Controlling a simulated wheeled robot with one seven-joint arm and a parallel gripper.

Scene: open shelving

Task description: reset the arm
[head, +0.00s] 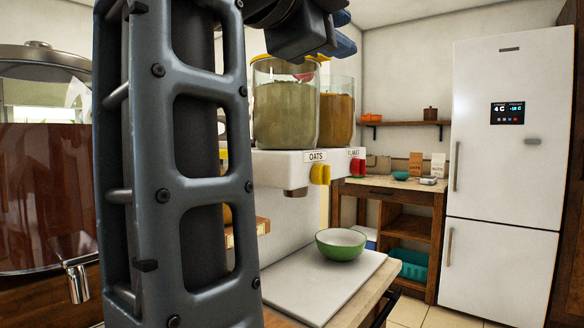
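The dark end of my arm with blue parts, which looks like my gripper (338,34), is at the top centre, above and in front of the dispenser jars. It is partly cut off by the top edge, and its finger gap is not clear. I see nothing clearly held in it. A large grey link of my arm fills the left-centre of the head view and hides much behind it.
The OATS jar (285,115) and the FLAKES jar (337,118) stand on a white dispenser (279,170) close below my gripper. A green bowl (341,246) sits on a white board (325,285). A brown-filled glass container (45,190) is at left, a fridge (505,180) at right.

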